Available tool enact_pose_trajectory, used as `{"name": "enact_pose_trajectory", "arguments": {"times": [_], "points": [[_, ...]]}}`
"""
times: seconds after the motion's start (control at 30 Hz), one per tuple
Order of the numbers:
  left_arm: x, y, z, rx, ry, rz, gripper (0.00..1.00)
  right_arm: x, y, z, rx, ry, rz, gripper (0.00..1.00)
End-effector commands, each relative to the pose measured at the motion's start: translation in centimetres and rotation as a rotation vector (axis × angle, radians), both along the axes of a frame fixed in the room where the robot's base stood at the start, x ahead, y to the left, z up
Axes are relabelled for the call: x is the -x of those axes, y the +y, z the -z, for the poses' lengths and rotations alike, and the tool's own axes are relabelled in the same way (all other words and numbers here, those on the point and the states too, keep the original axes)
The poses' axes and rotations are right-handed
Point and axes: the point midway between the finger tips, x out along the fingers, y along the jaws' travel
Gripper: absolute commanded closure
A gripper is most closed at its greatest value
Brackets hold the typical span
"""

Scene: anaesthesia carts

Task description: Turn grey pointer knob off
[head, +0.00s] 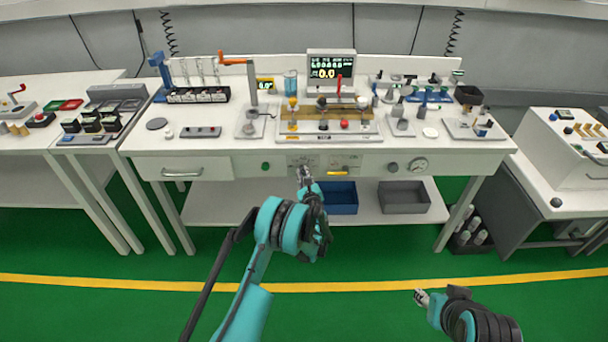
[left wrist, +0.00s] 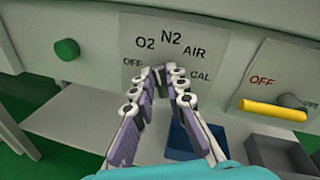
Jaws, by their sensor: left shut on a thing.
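The selector plate (left wrist: 190,35) on the front panel carries the marks OFF, O2, N2, AIR and CAL in an arc. It also shows in the head view (head: 295,160), under the bench top. My left gripper (left wrist: 163,76) is at the middle of this arc, its fingertips close together on the grey pointer knob. The fingers hide nearly all of the knob, so I cannot read where its pointer stands. In the head view my left gripper (head: 304,173) reaches up to the panel. My right gripper (head: 421,297) is low at the right, away from the bench; its fingers are too small to judge.
A green button (left wrist: 66,50) is left of the plate. A yellow handle (left wrist: 272,109) marked OFF is at its right. Blue (head: 340,198) and grey (head: 404,197) bins stand on the lower shelf.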

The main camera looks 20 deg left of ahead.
Motion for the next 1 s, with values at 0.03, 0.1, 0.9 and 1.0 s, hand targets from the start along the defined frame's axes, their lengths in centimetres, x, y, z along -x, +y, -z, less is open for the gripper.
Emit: {"name": "enact_pose_trajectory", "arguments": {"times": [0.03, 0.1, 0.9, 1.0], "points": [[0.03, 0.09, -0.04, 0.041, -0.012, 0.0, 1.0, 0.0, 0.0, 0.0, 0.0, 0.0, 0.0, 0.6], [0.06, 0.16, -0.02, 0.106, -0.031, 0.0, 1.0, 0.0, 0.0, 0.0, 0.0, 0.0, 0.0, 0.6], [0.32, 1.04, 0.45, 0.808, -0.233, -0.001, 1.0, 0.0, 0.0, 0.0, 0.0, 0.0, 0.0, 0.6], [0.33, 1.06, 0.52, 0.872, -0.251, 0.0, 1.0, -0.01, 0.0, 0.01, 0.0, 0.0, 0.0, 0.6]]}}
